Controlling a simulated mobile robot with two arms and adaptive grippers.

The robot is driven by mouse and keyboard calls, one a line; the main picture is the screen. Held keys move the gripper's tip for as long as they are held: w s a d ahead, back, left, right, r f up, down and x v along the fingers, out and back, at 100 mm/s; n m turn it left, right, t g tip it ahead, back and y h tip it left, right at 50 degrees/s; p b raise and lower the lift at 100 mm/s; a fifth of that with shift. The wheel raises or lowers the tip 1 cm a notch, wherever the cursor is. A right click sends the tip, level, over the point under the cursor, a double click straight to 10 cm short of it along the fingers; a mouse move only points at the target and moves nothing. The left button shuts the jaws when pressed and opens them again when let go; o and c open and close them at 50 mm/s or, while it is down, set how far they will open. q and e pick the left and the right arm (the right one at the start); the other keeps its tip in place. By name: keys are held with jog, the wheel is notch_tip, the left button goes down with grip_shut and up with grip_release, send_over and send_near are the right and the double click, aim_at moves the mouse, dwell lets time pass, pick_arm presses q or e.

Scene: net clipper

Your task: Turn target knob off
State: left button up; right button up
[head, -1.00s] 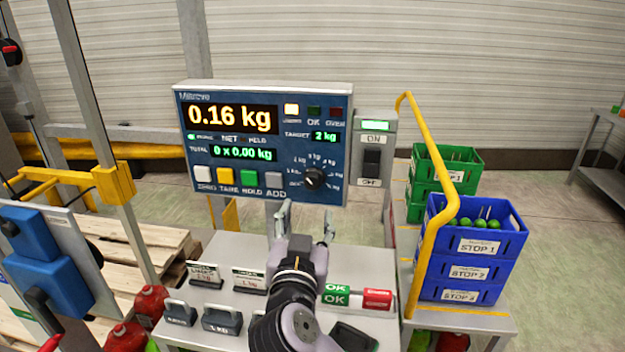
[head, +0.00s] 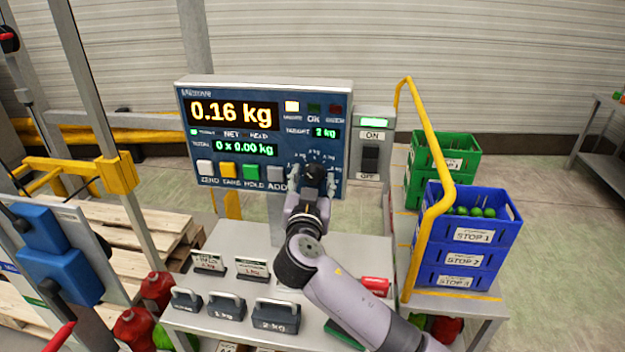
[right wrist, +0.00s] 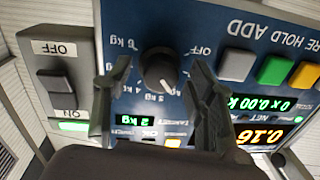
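The target knob (right wrist: 160,68) is a round black dial with a pale pointer mark on the blue scale panel (head: 230,120). In the right wrist view the panel appears upside down, with OFF and kg labels around the knob. My right gripper (right wrist: 158,72) is open, one finger on each side of the knob, with gaps visible; contact cannot be told. In the head view my right gripper (head: 316,180) is in front of the panel's lower right and covers most of the knob. The target display (head: 325,133) reads 2 kg. My left gripper is not in view.
An ON/OFF rocker switch (head: 370,158) sits right of the panel. Several weights (head: 226,307) stand on the bench (head: 235,235) below. A yellow rail (head: 428,150) and stacked blue crates (head: 462,240) and green crates (head: 443,150) are on the right.

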jog(key=c, duration=1.1)
